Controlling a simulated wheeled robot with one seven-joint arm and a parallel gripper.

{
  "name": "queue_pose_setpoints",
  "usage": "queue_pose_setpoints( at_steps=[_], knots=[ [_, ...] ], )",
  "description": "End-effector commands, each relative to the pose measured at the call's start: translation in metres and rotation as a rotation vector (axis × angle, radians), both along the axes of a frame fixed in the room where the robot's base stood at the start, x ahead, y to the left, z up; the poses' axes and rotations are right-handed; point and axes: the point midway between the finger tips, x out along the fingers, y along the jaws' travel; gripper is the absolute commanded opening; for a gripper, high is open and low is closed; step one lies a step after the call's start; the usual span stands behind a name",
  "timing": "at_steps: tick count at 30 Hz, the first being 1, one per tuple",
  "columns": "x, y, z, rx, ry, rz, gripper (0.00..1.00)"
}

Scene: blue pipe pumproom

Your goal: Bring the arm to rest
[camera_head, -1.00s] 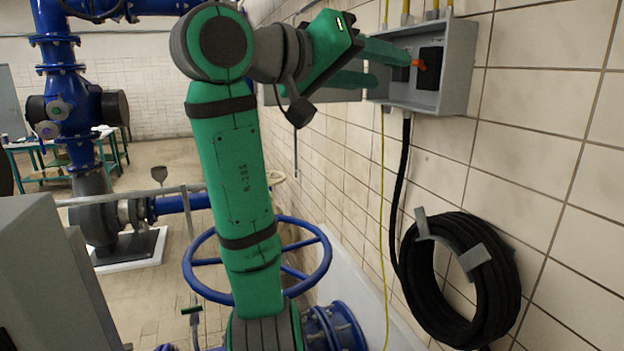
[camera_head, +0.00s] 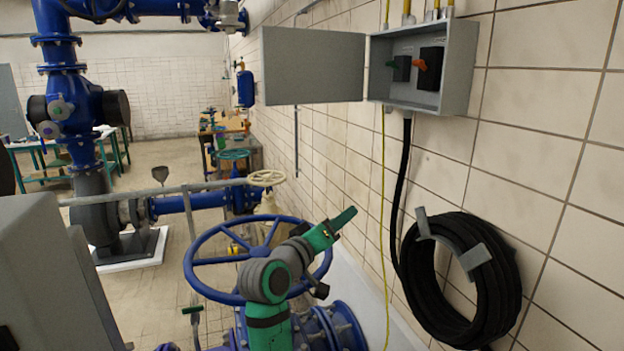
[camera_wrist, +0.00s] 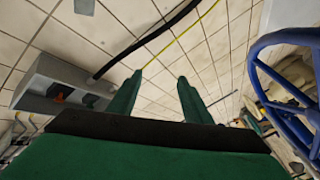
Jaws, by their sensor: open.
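My green gripper (camera_head: 345,220) is low in the head view, in front of the large blue handwheel (camera_head: 203,283) and left of the tiled wall. In the wrist view my gripper (camera_wrist: 158,82) shows two green fingers spread apart with nothing between them. The fingers point toward bare wall tiles. My arm is folded low, and its lower part runs off the bottom of the head view. The grey electrical box (camera_head: 457,65) on the wall has its door (camera_head: 313,66) swung open to the left. My gripper is apart from the box.
A coiled black hose (camera_head: 500,290) hangs on the wall at right. The blue handwheel also shows close at right in the wrist view (camera_wrist: 262,75). Blue pipework (camera_head: 62,60) and a grey railing (camera_head: 130,196) are at left. A grey cabinet (camera_head: 50,270) stands at lower left.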

Motion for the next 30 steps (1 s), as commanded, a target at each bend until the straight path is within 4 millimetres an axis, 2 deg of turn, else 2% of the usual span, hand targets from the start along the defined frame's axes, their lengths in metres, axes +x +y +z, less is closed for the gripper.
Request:
queue_pose_setpoints(
  at_steps=[1,3,8,14,21,26,30],
  knots=[
    [-0.001,0.003,-0.028,-0.003,0.014,0.024,0.45],
    [-0.003,0.006,-0.060,-0.004,0.023,0.058,0.45],
    [-0.014,0.015,-0.129,0.004,0.038,0.134,0.45],
    [-0.043,0.026,-0.210,0.034,0.057,0.227,0.45],
    [-0.094,0.038,-0.295,0.095,0.073,0.326,0.45],
    [-0.137,0.045,-0.342,0.148,0.081,0.383,0.45],
    [-0.179,0.051,-0.378,0.203,0.085,0.427,0.45]
  ],
)
